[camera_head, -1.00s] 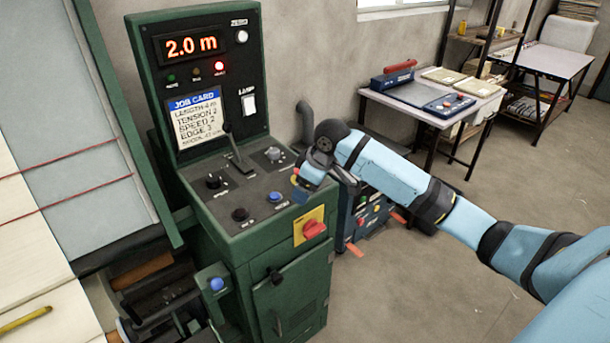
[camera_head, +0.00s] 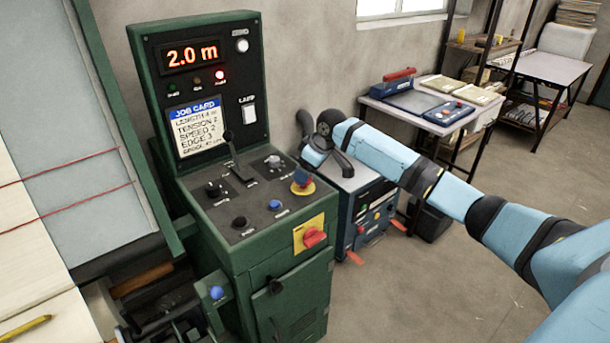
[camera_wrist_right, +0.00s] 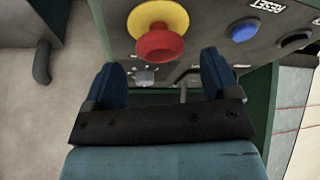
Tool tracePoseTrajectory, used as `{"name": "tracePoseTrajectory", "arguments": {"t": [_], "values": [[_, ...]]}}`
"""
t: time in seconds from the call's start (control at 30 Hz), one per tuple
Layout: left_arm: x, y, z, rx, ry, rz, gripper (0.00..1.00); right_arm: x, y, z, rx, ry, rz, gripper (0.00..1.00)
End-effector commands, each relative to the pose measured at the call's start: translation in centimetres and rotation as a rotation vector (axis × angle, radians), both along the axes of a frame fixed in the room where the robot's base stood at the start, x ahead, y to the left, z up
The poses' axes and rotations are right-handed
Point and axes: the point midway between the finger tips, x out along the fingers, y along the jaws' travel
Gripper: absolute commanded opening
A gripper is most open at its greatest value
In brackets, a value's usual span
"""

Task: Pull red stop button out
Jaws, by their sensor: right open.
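The red stop button (camera_wrist_right: 161,42) is a red mushroom head on a yellow ring, on the sloped top of the green console (camera_head: 228,262). In the head view the button (camera_head: 302,185) is partly covered by a blue finger of my right gripper (camera_head: 301,174). In the right wrist view my right gripper (camera_wrist_right: 164,78) is open, its two blue fingers apart and nothing between them. The button shows just above the gap between the fingers, apart from them. I cannot tell whether the button is pressed in. My left gripper is not in view.
A blue button (camera_head: 275,205), black knobs and a lever (camera_head: 234,158) share the console top. A red rotary switch (camera_head: 314,237) sits on a yellow plate on its front. A blue-grey box (camera_head: 368,205) stands behind right. A table (camera_head: 408,112) is farther back.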

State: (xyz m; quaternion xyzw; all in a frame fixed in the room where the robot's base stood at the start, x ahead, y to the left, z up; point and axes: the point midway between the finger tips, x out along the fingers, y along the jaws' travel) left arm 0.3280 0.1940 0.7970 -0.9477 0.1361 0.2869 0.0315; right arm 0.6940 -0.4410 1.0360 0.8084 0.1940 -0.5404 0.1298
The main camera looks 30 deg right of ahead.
Motion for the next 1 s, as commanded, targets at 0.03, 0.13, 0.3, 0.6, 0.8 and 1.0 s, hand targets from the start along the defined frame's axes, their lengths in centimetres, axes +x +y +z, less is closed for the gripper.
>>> {"name": "tracePoseTrajectory", "arguments": {"t": [0.03, 0.13, 0.3, 0.6, 0.8, 1.0], "values": [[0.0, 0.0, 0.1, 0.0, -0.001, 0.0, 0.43, 0.2, 0.2, -0.7, 0.002, 0.002, 0.0, 0.81], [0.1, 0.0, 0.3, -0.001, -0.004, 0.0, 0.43, 0.6, 0.3, -1.7, 0.002, 0.001, -0.001, 0.81], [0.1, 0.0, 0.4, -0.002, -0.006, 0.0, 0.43, 0.9, 0.5, -2.6, 0.0, 0.0, 0.0, 0.81], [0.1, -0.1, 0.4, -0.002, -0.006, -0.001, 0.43, 1.0, 0.5, -2.6, 0.0, 0.0, 0.0, 0.72], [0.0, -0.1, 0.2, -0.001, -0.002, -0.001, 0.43, 1.0, 0.5, -2.6, 0.0, 0.0, 0.0, 0.26], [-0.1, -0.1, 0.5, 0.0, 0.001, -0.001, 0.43, 1.0, 0.5, -2.2, 0.0, 0.0, 0.0, 0.13]]}}
